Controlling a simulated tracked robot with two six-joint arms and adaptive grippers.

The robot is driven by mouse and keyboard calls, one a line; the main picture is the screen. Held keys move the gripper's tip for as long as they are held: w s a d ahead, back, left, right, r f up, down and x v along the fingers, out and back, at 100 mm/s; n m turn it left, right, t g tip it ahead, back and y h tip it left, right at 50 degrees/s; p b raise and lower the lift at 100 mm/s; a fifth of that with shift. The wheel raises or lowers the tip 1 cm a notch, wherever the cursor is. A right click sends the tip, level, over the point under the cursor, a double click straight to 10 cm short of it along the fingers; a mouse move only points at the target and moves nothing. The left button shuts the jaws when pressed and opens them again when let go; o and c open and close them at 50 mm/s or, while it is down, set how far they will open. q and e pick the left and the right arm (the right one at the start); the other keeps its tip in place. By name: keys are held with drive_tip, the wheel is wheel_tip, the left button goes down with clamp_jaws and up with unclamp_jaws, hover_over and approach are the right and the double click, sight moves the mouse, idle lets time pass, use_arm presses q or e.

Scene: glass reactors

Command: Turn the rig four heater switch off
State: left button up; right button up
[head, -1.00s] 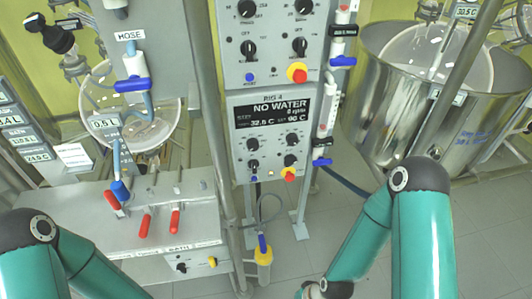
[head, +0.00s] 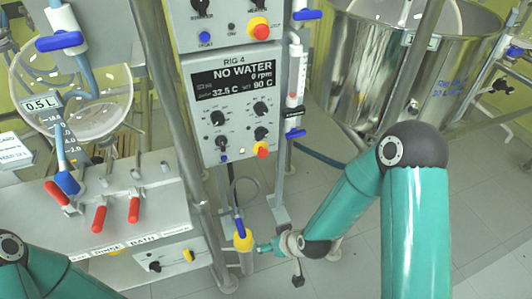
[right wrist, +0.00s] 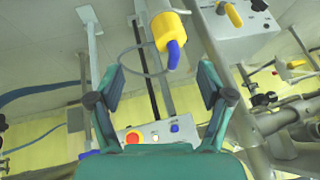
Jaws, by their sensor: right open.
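The rig 4 control panel (head: 236,110) is a grey box with a dark screen reading "NO WATER", 32.5 C and 90 C. Below the screen are several black knobs, such as the lower left knob (head: 222,140) and lower right knob (head: 261,134). Their labels are too small to read. My right gripper (head: 264,248) is below the panel, apart from it, beside the yellow-topped bottle. In the right wrist view the right gripper (right wrist: 162,82) is open and empty; the panel's lower edge (right wrist: 150,135) shows beyond it, partly hidden. My left gripper is out of view.
The yellow-topped bottle (head: 243,240) with a blue tube hangs just left of my right gripper. A bench with red-handled valves (head: 99,218) stands at the left. A steel vessel (head: 400,75) stands at the back right. A post (head: 283,190) stands beside the panel.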

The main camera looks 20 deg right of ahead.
drive_tip(key=w+d+n+t+b, duration=0.2)
drive_tip(key=w+t+b, duration=0.1)
drive_tip(key=w+b, duration=0.45)
drive_tip(key=n+t+h+b, duration=0.35)
drive_tip(key=t+b, duration=0.55)
drive_tip(key=b, duration=0.7)
approach(263, 137)
use_arm(q)
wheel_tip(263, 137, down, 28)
drive_tip(key=b, duration=0.1)
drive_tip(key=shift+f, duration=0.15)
use_arm(e)
drive_tip(key=shift+y, duration=0.45)
drive_tip(key=w, duration=1)
drive_tip(key=shift+f, duration=0.2)
drive_tip(key=shift+c, duration=0.3)
